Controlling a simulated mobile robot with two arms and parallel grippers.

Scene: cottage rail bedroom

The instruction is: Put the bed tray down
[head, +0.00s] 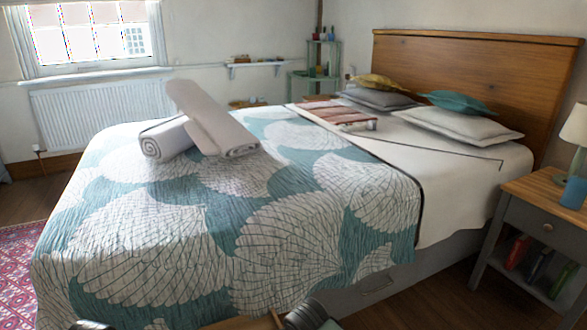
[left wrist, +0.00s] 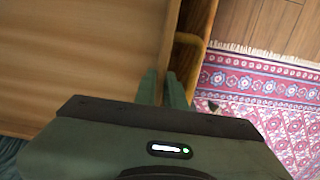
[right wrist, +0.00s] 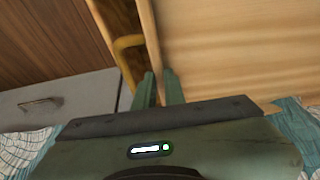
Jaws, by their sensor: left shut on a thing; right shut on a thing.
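The bed tray is pale wood with an upright side wall. It fills the left of the left wrist view (left wrist: 80,60) and the right of the right wrist view (right wrist: 235,50). My left gripper (left wrist: 164,85) is shut on one side wall, beside a yellowish handle. My right gripper (right wrist: 160,86) is shut on the other side wall, also beside a handle. In the head view only a sliver of wood (head: 276,318) shows at the bottom edge; most of the tray is out of frame. The bed with a teal and white patterned cover (head: 290,245) lies ahead.
Rolled pale blankets (head: 215,120) lie on the bed's far left part. A reddish slatted object (head: 340,114) and pillows (head: 450,123) lie toward the headboard. The near cover is clear. A bedside table (head: 545,195) stands right; a patterned rug (head: 22,265) lies left.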

